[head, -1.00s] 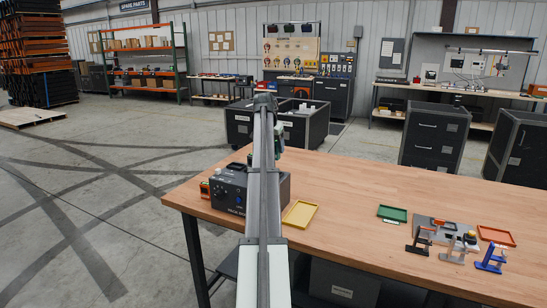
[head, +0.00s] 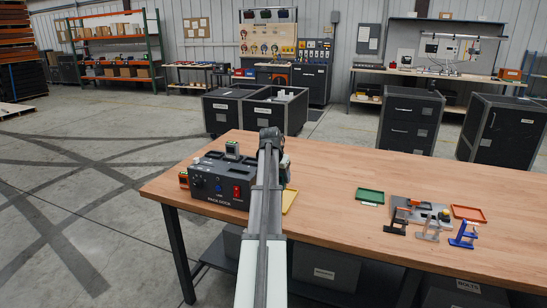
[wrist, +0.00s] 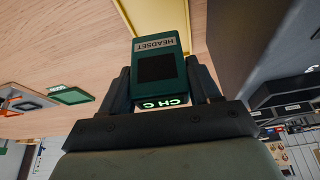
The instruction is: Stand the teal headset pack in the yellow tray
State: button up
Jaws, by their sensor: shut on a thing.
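The teal headset pack (wrist: 160,68) is between the two fingers of my gripper (wrist: 162,82) in the wrist view. Its HEADSET label reads upside down there, and a lit CH C display faces the palm. The yellow tray (wrist: 158,14) shows behind the pack in the wrist view, partly covered by it. In the head view the yellow tray (head: 290,200) is mostly hidden behind my arm. My gripper's fingers and the held pack are not clear in the head view. I cannot tell the height of the pack above the tray.
A green tray (head: 370,195), red tray (head: 468,213) and several small stands are farther right. Bare table lies between.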

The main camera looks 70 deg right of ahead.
jog(key=shift+a+f+n, duration=0.3)
jog(key=shift+a+n, duration=0.2)
jog(key=shift+a, duration=0.1)
jog(key=shift+f, duration=1.75)
jog(key=shift+f, duration=1.5)
dwell(0.5)
jog(key=o, duration=1.4)
jog(key=shift+r, duration=4.5)
